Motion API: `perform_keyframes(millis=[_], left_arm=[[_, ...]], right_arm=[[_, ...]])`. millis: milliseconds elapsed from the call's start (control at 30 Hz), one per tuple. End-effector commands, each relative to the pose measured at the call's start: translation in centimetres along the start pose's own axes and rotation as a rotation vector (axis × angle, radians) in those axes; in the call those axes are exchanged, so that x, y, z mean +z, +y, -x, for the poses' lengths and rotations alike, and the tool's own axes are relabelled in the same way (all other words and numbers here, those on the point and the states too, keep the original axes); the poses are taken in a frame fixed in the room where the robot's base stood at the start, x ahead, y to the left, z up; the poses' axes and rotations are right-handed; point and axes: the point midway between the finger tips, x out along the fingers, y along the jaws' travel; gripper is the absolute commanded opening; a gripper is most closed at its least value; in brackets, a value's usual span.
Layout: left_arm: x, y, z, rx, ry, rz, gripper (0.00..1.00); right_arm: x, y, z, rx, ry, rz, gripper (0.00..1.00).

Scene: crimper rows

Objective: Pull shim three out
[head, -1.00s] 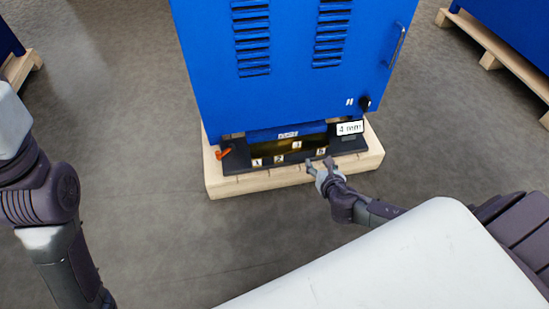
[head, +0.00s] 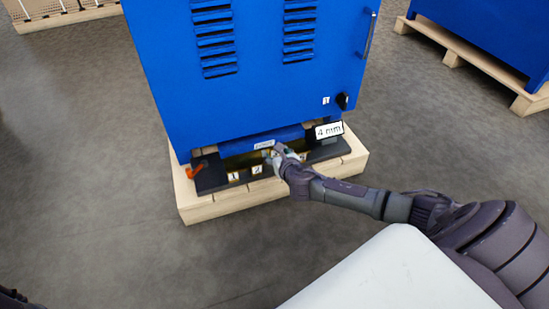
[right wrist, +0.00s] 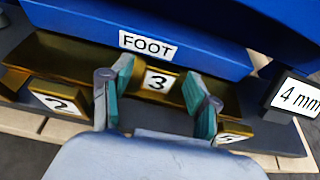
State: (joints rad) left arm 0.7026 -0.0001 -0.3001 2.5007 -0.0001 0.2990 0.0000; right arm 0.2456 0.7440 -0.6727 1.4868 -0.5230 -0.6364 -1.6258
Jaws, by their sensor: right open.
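Shim three is a brass-coloured piece with a white "3" label (right wrist: 158,81), under the blue foot (right wrist: 190,57) labelled "FOOT". My right gripper (right wrist: 155,97) is open, with one teal-padded finger on each side of the "3" block. I cannot tell whether the pads touch it. In the head view my right gripper (head: 273,153) reaches in under the blue cabinet and largely hides shim three. Shim two (right wrist: 60,103) is left of the fingers; another labelled block (right wrist: 232,137) is partly hidden behind the right finger.
The blue cabinet (head: 250,80) stands on a wooden pallet (head: 215,207). An orange handle (head: 196,170) is at the left of the black base. Shim one (head: 233,177) is left of shim two. A "4 mm" sign (head: 328,130) is at right. Floor in front is clear.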

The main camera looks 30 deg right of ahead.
Motion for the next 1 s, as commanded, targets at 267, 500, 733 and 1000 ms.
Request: perform_keyframes(millis=[267,500,733,1000], left_arm=[[-0.32,0.20,0.99,0.000,-0.001,0.000,0.40],[-0.32,0.20,0.93,0.000,0.000,0.000,0.40],[-0.32,0.21,0.94,0.000,0.000,0.001,0.40],[-0.31,0.21,0.95,0.000,0.000,0.001,0.40]], right_arm=[[0.01,0.03,-1.52,0.001,0.000,-0.001,0.60],[0.05,0.02,-1.48,0.001,0.001,-0.001,0.54],[0.04,0.00,-1.47,0.000,0.000,0.000,0.15],[0.03,-0.01,-1.47,0.000,0.001,0.000,0.00]])
